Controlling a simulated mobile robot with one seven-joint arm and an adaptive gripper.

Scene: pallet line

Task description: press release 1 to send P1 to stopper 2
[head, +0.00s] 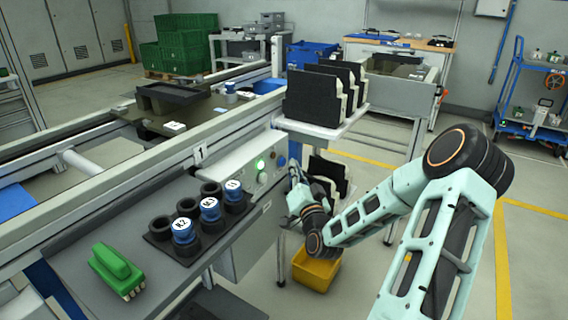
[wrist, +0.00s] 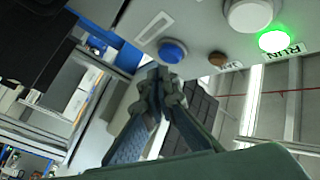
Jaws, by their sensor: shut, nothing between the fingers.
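My gripper (head: 296,182) is shut and empty in front of the grey control panel (head: 232,160) on the side of the line. In the wrist view its fingertips (wrist: 158,76) are just below a round blue button (wrist: 172,52), with a blank-looking label strip beside it; whether they touch it I cannot tell. A brown button (wrist: 217,59), a large white button (wrist: 248,14) and a lit green RUN lamp (wrist: 274,41) sit to the right. A dark pallet (head: 150,127) stands on the line behind a plate marked 1 (head: 200,152); its white tag (head: 174,128) is unreadable.
A rack (head: 197,236) with blue labelled pieces and a green brush-like tool (head: 116,268) lie on the front ledge. Black fixtures (head: 314,98) stand on a shelf right of the panel. A yellow bin (head: 316,270) is on the floor below my gripper.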

